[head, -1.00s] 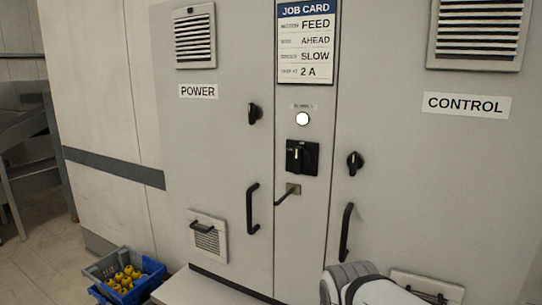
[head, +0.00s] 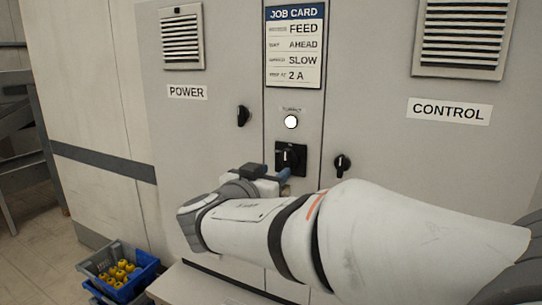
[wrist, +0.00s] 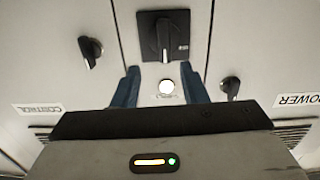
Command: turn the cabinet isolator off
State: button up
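The isolator (head: 290,157) is a black square plate with a black rotary handle, on the narrow middle panel of the cabinet. It also shows at the top of the wrist view (wrist: 163,36), where the picture is upside down and the handle lies upright. A lit white lamp (head: 291,122) sits above it in the head view. My gripper (head: 270,172) is in front of the cabinet, close below and left of the isolator in the picture. In the wrist view my gripper (wrist: 160,70) is open with nothing between its blue fingers; the lamp (wrist: 166,87) shows beyond the gap.
Black door knobs (head: 243,116) and (head: 342,164) flank the isolator on the POWER and CONTROL doors. The job card (head: 295,45) is above.

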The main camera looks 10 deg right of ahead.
aim_at(285, 157)
jog(key=shift+t, duration=0.3)
jog(key=p+x, duration=0.1)
jog(key=x, duration=0.1)
jog(key=p+x, duration=0.1)
jog(key=x, duration=0.4)
jog(key=shift+w+r+p, duration=0.3)
jog(key=shift+w+p, duration=0.1)
jog(key=shift+w, duration=0.05)
jog(key=shift+c, duration=0.5)
grip_shut()
